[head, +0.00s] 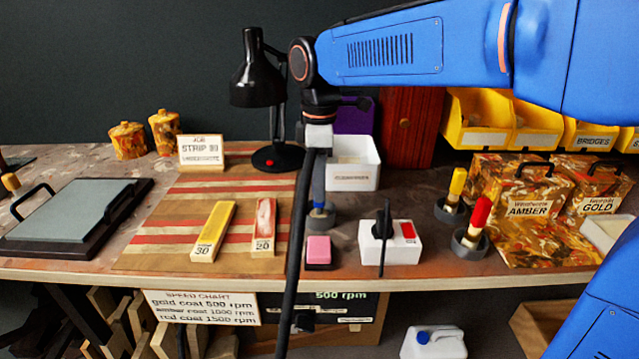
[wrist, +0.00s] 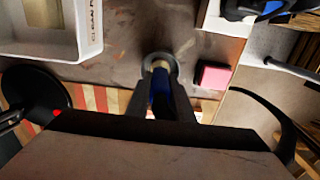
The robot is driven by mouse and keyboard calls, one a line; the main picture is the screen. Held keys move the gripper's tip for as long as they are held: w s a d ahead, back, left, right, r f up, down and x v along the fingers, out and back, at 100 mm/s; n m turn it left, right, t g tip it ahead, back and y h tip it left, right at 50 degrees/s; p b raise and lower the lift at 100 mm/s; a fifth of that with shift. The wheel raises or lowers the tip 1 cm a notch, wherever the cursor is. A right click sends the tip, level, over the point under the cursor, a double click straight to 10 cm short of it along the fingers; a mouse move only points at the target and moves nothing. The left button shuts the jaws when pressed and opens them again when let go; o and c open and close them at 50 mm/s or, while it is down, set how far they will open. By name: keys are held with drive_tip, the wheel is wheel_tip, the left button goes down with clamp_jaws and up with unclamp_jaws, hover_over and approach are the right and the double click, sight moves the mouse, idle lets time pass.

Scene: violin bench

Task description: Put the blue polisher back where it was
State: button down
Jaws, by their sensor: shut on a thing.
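The blue polisher (head: 318,188) is upright in the middle of the bench, below my gripper (head: 318,165). My gripper is shut on its upper part. The lower end of the polisher is at a round grey holder (head: 321,216). In the wrist view the blue handle (wrist: 158,98) shows between my fingers (wrist: 164,95), and a pale lower part meets the grey ring of the holder (wrist: 148,60). I cannot tell whether the polisher is fully seated. The yellow polisher (head: 457,182) and red polisher (head: 481,211) stand in similar grey holders to the right.
A pink block (head: 318,251) and a white switch box (head: 392,243) are close in front. A white bin (head: 358,177) and black lamp (head: 255,85) stand behind. A striped board (head: 165,225) with two bars lies left. Amber and gold boxes (head: 515,185) are right. A black cable hangs before the bench.

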drive_tip(key=c, duration=1.6)
unclamp_jaws()
drive_tip(key=shift+f, duration=0.1)
drive_tip(key=shift+o, duration=0.2)
wheel_tip(320, 180, up, 12)
drive_tip(key=shift+r, duration=0.2)
drive_tip(key=shift+s, duration=0.1)
